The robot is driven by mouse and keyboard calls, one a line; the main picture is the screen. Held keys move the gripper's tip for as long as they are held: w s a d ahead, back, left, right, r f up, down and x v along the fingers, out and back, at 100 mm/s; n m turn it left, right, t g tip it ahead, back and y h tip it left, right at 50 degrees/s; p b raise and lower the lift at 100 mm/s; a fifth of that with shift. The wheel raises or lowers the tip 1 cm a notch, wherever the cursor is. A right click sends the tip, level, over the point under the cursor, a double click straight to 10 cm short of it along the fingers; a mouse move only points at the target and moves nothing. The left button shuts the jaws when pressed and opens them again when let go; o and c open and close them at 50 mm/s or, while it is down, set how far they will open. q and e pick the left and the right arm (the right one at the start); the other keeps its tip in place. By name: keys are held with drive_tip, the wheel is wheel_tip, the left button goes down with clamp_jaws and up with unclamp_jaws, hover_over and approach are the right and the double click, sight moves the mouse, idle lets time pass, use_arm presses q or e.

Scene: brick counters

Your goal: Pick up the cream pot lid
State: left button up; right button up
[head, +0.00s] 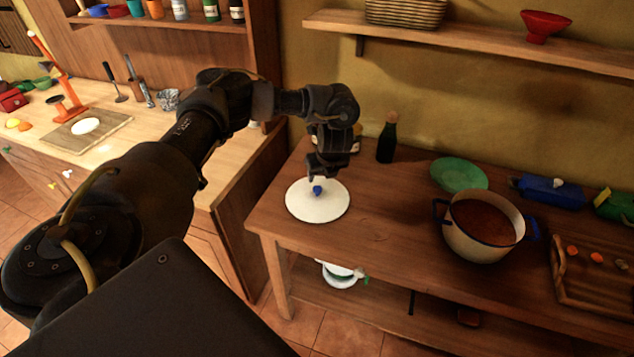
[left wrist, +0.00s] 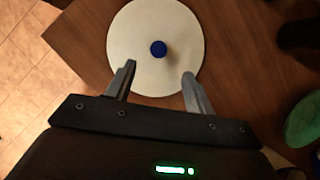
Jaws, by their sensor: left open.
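The cream pot lid (head: 318,207) is a flat round disc with a blue knob (head: 317,190) in its middle. It lies on the wooden table near the table's left end. My left gripper (head: 322,174) is just above the lid, pointing down towards it. In the left wrist view the lid (left wrist: 135,75) lies beyond the fingertips, and my left gripper (left wrist: 158,70) is open with its fingers apart. The blue knob (left wrist: 158,48) is ahead of the gap between the fingers, and nothing is held. My right gripper is in neither view.
A cream pot (head: 470,244) with blue handles and reddish-brown contents stands to the right on the table (head: 375,245). A green plate (head: 459,174) and a dark bottle (head: 387,140) are behind. A wooden tray (head: 570,292) is at the far right. A wall shelf (head: 470,38) runs above.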

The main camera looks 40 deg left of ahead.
sight(317, 188)
use_arm(q)
drive_tip(key=b+x, duration=0.1)
drive_tip(key=x, duration=0.2)
drive_tip(key=shift+s+f, duration=0.1)
drive_tip(key=shift+f, duration=0.1)
drive_tip(key=shift+w+a+f, duration=0.2)
drive_tip(key=shift+a+f, duration=0.05)
drive_tip(key=shift+f, duration=0.15)
drive_tip(key=b+x, duration=0.3)
drive_tip(key=x, duration=0.2)
drive_tip(key=shift+s+f, duration=0.1)
drive_tip(key=shift+f, duration=0.05)
clamp_jaws()
